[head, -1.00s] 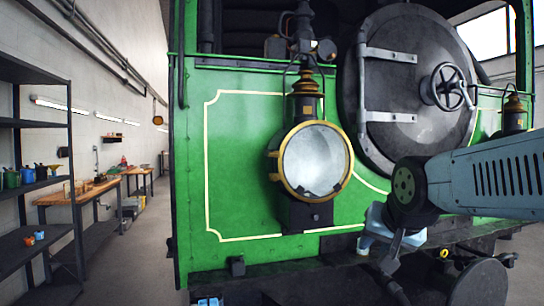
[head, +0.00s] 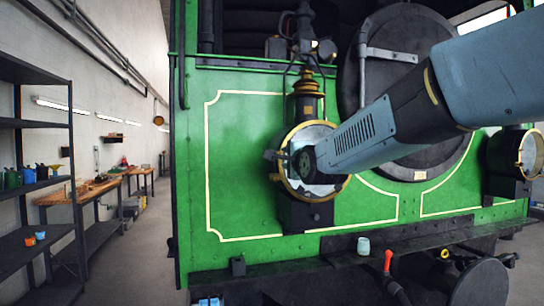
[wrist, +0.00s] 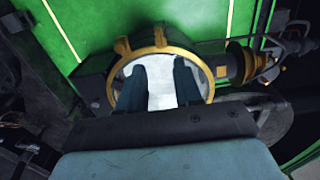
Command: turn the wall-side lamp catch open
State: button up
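The wall-side lamp (head: 303,215) is the left one on the green front, with a brass ring and a pale round glass. Two small tabs stick out at the left of its ring (head: 271,155). In the wrist view they are brass tabs (wrist: 160,37) on the upper rim; I cannot tell which is the catch or how it is turned. My gripper (wrist: 158,78) is open and empty, its two dark fingers apart in front of the glass. In the head view my arm hides the glass's middle and right; contact cannot be told.
A second lamp (head: 512,160) is at the right. The round smokebox door (head: 385,30) is behind my arm. A pale cup (head: 363,245) and a red-topped handle (head: 388,260) are on or by the dark front beam. Shelves (head: 40,185) stand left beyond a clear aisle.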

jog(key=x, duration=1.1)
jog(key=shift+w, duration=0.2)
grip_shut()
